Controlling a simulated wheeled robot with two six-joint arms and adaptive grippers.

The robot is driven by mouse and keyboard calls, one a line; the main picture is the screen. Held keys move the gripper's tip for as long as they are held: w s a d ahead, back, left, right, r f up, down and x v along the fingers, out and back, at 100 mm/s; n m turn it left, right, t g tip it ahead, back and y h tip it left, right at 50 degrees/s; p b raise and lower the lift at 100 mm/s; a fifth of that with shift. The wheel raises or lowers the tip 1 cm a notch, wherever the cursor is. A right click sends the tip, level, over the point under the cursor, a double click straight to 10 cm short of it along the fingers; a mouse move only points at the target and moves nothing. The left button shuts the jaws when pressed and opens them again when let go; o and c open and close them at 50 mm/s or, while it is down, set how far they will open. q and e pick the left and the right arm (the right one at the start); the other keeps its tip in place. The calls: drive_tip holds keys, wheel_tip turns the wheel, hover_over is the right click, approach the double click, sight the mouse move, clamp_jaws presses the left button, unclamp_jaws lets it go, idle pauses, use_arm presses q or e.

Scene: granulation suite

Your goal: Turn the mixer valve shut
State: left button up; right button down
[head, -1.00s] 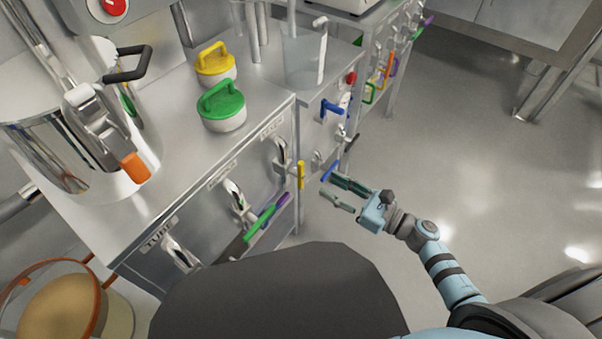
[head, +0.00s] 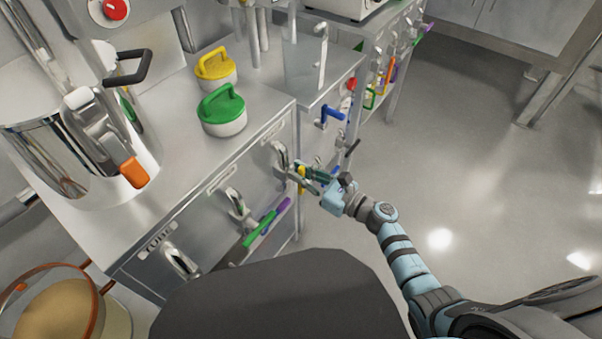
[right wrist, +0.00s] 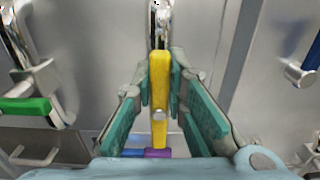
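A yellow valve handle (head: 302,184) hangs below a chrome valve fitting (head: 280,155) on the steel front panel. My right gripper (head: 309,178) has reached it from the right and partly hides it. In the right wrist view the yellow handle (right wrist: 159,90) points down between the teal fingers of my right gripper (right wrist: 160,84), one on each side. The fingers are apart, with narrow gaps beside the handle; I see no firm grip. Which valve carries the mixer label I cannot read. My left gripper is out of view.
To the left are a valve with green and purple handles (head: 266,224) and another chrome valve (head: 180,262). A blue handle (head: 333,114) sticks out farther right. Green (head: 222,108) and yellow (head: 215,66) lidded pots stand on the counter. The floor at right is clear.

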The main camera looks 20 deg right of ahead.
drive_tip(key=shift+m, duration=0.3)
drive_tip(key=m, duration=0.3)
drive_tip(key=shift+w+d+f, duration=0.15)
drive_tip(key=shift+w+d, duration=0.1)
drive_tip(key=shift+d, duration=0.1)
drive_tip(key=shift+w+d+f+m, duration=0.2)
drive_tip(key=shift+f+m, duration=0.25)
drive_tip(key=shift+m, duration=2)
drive_tip(key=shift+w+d+f+m, duration=0.2)
drive_tip(key=shift+f+m, duration=0.25)
drive_tip(key=shift+m, duration=1.95)
drive_tip(key=shift+w+d+f+m, duration=0.2)
drive_tip(key=shift+f+m, duration=0.25)
drive_tip(key=shift+m, duration=2)
drive_tip(key=c, duration=1.6)
unclamp_jaws()
drive_tip(key=shift+d, duration=0.1)
